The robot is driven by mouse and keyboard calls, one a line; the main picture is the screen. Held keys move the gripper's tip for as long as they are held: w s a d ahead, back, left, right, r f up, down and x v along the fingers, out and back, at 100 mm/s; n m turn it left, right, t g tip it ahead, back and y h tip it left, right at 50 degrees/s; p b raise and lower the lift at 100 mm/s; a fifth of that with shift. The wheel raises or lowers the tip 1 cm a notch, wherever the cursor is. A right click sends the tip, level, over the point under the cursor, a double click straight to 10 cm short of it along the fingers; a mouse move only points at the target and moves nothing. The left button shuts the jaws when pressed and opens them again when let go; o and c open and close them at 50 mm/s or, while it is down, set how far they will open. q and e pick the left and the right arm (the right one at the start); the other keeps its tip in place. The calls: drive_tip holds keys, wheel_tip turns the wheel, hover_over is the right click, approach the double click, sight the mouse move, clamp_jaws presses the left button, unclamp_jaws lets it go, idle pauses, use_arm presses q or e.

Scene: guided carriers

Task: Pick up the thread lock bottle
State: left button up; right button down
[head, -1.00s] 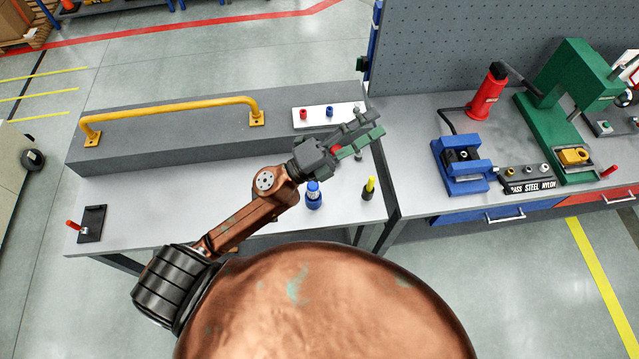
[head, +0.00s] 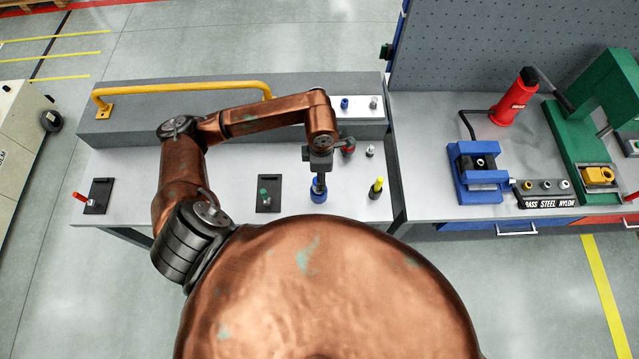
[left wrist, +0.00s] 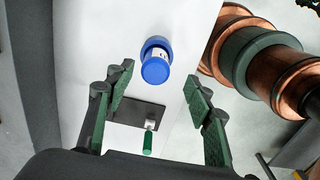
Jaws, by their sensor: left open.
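A blue bottle (head: 318,196) with a white band stands upright on the workbench, partly hidden by my left gripper in the head view. No label can be read, so I cannot confirm that it is the thread lock bottle. In the left wrist view the blue bottle (left wrist: 155,68) shows from above, around the level of the fingertips. My left gripper (head: 319,182) points down over the bottle. In the left wrist view the left gripper (left wrist: 158,88) is open, with its green-padded fingers apart and nothing held. My right gripper is not in view.
A black plate with a green-handled piece (head: 265,196) lies left of the bottle. A yellow-topped bottle (head: 377,188) stands to its right. A red-and-dark item (head: 348,148) and a small metal piece (head: 370,151) sit behind. A grey raised block (head: 130,125) with a yellow rail spans the back.

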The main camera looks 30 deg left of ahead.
use_arm(q)
drive_tip(key=shift+f, duration=0.85)
drive_tip(key=f, duration=0.1)
drive_tip(key=f+p, duration=0.1)
drive_tip(key=f, duration=0.1)
drive_tip(key=f+p, duration=0.1)
drive_tip(key=shift+w+a+f, duration=0.15)
drive_tip(key=shift+a+f, duration=0.2)
drive_tip(key=shift+f, duration=0.05)
drive_tip(key=shift+c, duration=0.6)
drive_tip(key=c, duration=1.2)
